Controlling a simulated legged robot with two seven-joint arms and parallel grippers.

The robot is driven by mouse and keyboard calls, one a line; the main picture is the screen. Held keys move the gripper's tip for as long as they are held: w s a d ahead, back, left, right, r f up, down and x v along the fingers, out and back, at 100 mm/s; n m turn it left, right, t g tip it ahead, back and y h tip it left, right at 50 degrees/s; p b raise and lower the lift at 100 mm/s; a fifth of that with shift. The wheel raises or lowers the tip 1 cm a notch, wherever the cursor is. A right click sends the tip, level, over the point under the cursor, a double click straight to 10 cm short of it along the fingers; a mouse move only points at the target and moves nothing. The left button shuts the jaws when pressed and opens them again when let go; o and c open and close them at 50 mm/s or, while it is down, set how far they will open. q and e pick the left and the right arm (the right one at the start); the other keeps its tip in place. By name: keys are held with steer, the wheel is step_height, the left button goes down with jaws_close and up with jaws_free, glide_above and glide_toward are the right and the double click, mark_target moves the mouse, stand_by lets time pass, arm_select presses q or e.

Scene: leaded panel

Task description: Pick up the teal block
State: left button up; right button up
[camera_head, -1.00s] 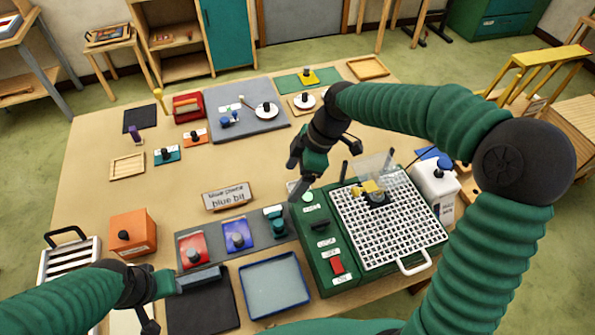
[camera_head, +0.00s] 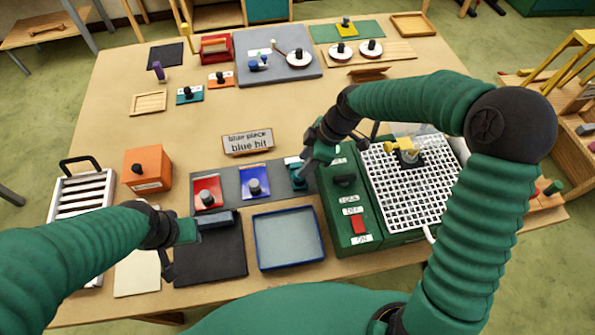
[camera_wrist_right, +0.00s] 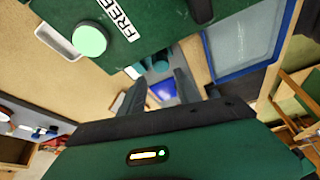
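The teal block (camera_head: 297,177) sits at the right end of a grey strip, beside a blue block (camera_head: 254,183) and a red block (camera_head: 207,193), each with a dark knob. My right gripper (camera_head: 305,168) is at the teal block and hides part of it. In the right wrist view my right gripper (camera_wrist_right: 160,80) has its fingers apart, with the teal block (camera_wrist_right: 156,66) beyond the tips and the blue block (camera_wrist_right: 164,90) seen between the fingers. I cannot see contact. My left gripper (camera_head: 212,222) is over a black mat; its finger opening is unclear.
A green machine (camera_head: 347,215) with a white grid stands just right of the teal block. A blue-rimmed tray (camera_head: 289,238) lies in front. An orange box (camera_head: 148,169) and a slatted rack (camera_head: 82,203) stand left. A "blue bit" sign (camera_head: 247,142) is behind the strip.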

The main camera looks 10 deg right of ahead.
mark_target(297, 170)
steer(key=shift+x, duration=1)
steer(key=x, duration=0.2)
steer(key=p+x, duration=0.1)
steer(key=x, duration=0.1)
steer(key=shift+s+d+f, duration=0.15)
steer(key=shift+s, duration=0.1)
steer(key=shift+w+f, duration=0.1)
steer(key=shift+f, duration=0.15)
jaws_close()
